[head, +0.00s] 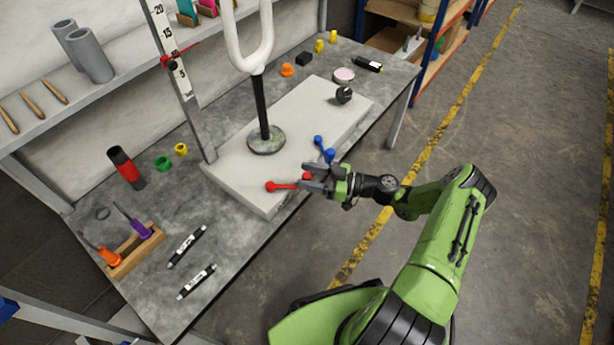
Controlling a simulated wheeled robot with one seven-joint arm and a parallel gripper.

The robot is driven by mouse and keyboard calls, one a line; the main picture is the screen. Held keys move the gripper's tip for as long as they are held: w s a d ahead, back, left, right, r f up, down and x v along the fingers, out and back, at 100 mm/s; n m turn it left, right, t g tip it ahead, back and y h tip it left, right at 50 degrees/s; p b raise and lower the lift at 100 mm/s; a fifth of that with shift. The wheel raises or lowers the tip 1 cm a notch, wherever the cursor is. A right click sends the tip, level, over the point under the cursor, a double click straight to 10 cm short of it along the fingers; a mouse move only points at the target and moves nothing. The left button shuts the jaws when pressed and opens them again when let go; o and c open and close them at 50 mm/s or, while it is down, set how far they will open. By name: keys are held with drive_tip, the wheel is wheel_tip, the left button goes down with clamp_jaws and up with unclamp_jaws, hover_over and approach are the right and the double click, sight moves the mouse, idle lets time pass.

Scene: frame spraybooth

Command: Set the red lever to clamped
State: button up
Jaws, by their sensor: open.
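The red lever (281,186) is at the front edge of the pale block (227,176) on the workbench. Its round red knob points left, and a second bit of red shows at its right end beside my gripper. My gripper (308,177) is just right of the red lever, with its fingers open around or above the lever's right end. I cannot tell whether they touch it. A blue lever (324,149) stands just behind my gripper. Any mark for clamped is not readable here.
A black post (262,105) with a white fork rises from the block, and a height scale (175,75) stands at its left. A black knob (344,94) sits at the block's far right. Markers and a wooden tool holder (135,250) lie at left front. Floor right of the bench is clear.

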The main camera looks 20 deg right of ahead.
drive_tip(key=shift+w+a, duration=0.15)
drive_tip(key=shift+a, duration=0.15)
drive_tip(key=shift+c, duration=0.3)
clamp_jaws()
